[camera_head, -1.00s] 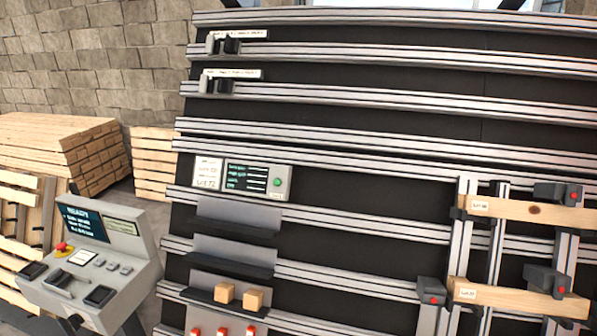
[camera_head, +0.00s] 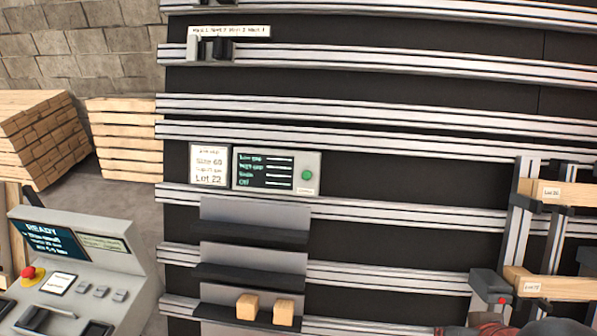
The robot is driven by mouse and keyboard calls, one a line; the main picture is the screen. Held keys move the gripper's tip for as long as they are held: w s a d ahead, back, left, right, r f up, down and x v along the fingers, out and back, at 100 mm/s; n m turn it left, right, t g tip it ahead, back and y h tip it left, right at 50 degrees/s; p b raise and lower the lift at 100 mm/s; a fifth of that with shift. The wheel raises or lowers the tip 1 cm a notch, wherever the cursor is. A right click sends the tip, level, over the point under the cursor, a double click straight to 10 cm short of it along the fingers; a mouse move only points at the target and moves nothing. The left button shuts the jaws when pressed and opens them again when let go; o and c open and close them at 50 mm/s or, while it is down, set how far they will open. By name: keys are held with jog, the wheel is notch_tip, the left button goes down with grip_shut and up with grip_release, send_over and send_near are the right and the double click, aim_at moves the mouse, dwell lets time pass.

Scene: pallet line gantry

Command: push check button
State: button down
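The check panel (camera_head: 276,170) is a grey box with a dark screen, mounted on the rail wall left of centre. Its green round button (camera_head: 307,175) sits at the right side of the screen, with a small label below it. A white card (camera_head: 209,165) with lot text is fixed just left of the panel. My gripper is not in view. Nothing touches or covers the green button.
Grey shelves (camera_head: 253,262) below the panel hold two small wooden blocks (camera_head: 247,306). A console (camera_head: 75,262) with a red emergency knob stands at lower left. Clamped wooden boards (camera_head: 560,193) jut out at right. Pallets (camera_head: 125,140) are stacked behind left.

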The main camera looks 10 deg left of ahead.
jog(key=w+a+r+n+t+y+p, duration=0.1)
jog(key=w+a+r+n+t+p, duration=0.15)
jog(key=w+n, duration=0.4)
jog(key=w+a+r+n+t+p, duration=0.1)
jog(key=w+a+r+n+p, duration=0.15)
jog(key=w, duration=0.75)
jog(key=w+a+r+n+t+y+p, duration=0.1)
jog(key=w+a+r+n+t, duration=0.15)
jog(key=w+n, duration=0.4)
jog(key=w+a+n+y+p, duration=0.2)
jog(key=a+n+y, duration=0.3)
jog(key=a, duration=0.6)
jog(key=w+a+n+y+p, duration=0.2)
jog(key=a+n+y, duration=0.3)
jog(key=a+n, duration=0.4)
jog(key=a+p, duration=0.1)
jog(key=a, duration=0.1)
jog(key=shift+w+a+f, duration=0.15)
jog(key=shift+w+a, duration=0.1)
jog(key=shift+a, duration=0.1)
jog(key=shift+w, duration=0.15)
